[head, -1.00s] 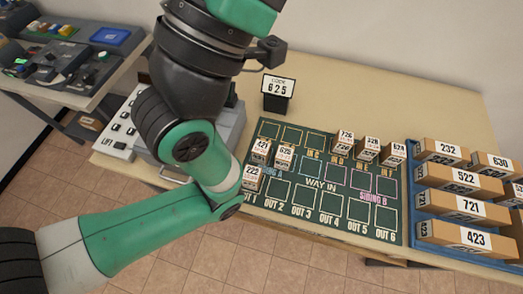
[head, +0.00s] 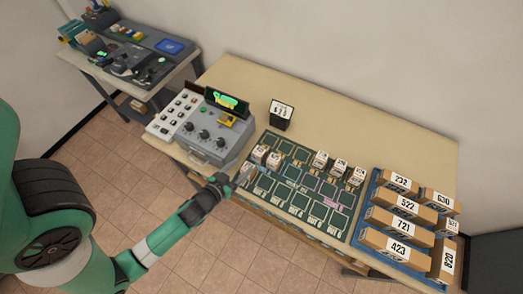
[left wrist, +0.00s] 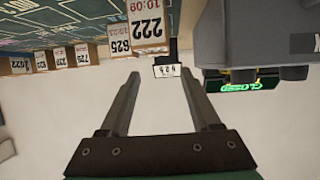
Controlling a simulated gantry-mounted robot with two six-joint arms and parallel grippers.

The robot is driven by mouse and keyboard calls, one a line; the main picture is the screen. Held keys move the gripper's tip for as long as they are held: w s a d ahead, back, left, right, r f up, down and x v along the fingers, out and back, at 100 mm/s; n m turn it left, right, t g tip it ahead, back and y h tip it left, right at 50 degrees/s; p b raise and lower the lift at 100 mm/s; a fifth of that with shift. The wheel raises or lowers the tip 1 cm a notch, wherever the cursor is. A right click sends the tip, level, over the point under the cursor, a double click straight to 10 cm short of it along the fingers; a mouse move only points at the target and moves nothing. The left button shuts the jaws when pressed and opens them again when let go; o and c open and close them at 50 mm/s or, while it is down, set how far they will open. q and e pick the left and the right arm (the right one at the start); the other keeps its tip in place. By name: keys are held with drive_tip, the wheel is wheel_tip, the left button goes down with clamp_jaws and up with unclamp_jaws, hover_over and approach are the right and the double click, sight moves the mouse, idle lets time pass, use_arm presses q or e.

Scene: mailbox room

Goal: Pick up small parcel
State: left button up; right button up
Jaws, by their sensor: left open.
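Small white-and-brown numbered parcels stand on the dark green board (head: 318,210). In the left wrist view, which looks upside down, the parcel labelled 222 (left wrist: 148,24) is nearest, with parcel 625 (left wrist: 118,42) beside it. In the head view, two parcels (head: 260,154) (head: 273,161) stand at the board's left side. My left gripper (head: 240,178) is at the board's front left edge. In the wrist view its fingers (left wrist: 160,82) are apart with nothing between them, and parcel 222 lies beyond the tips. In the head view I cannot make out parcel 222. My right gripper is not in view.
A grey knob console (head: 212,130) stands left of the board, close to the gripper. A code sign (head: 281,114) stands behind the board. More small parcels (head: 340,167) line its far side. A blue tray (head: 358,238) of larger boxes is at right. The table's back is clear.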

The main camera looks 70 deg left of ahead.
sight(258, 153)
use_arm(q)
drive_tip(key=x, duration=0.6)
drive_tip(key=shift+w+f, duration=0.1)
drive_tip(key=shift+w, duration=0.05)
drive_tip(key=x, duration=0.5)
drive_tip(key=shift+w+a+f, duration=0.1)
drive_tip(key=shift+w+f, duration=0.05)
drive_tip(key=shift+w, duration=0.1)
clamp_jaws()
